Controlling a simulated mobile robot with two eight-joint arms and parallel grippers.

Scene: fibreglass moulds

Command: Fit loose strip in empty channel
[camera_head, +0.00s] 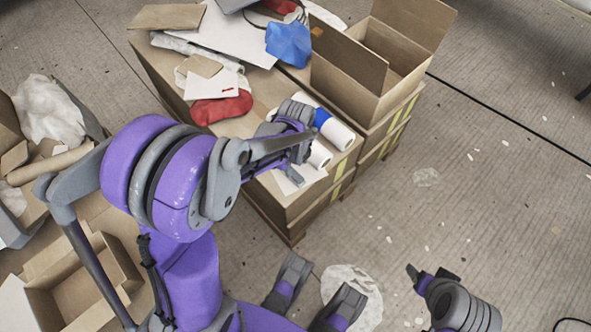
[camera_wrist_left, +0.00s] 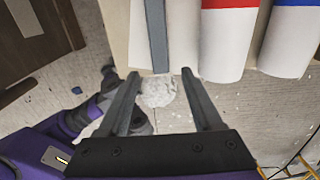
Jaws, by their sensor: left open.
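My left gripper (camera_head: 294,172) is over the front end of a box stack, close to white rolls. In the left wrist view its two fingers are wide apart and the gap (camera_wrist_left: 160,73) is empty. A straight grey strip (camera_wrist_left: 157,35) lies lengthwise on a pale surface, its near end in line with that gap and just beyond the fingertips. I cannot tell whether it is the loose strip. No empty channel can be made out. My right gripper (camera_head: 431,277) is low at the lower right, away from the boxes; its finger opening is unclear.
White rolls with a red band (camera_wrist_left: 228,45) and a blue band (camera_wrist_left: 290,45) lie right of the strip. An open cardboard box (camera_head: 345,60) stands behind. Red cloth (camera_head: 222,108) lies on the stack. More open boxes (camera_head: 85,285) stand left. The right floor is mostly clear.

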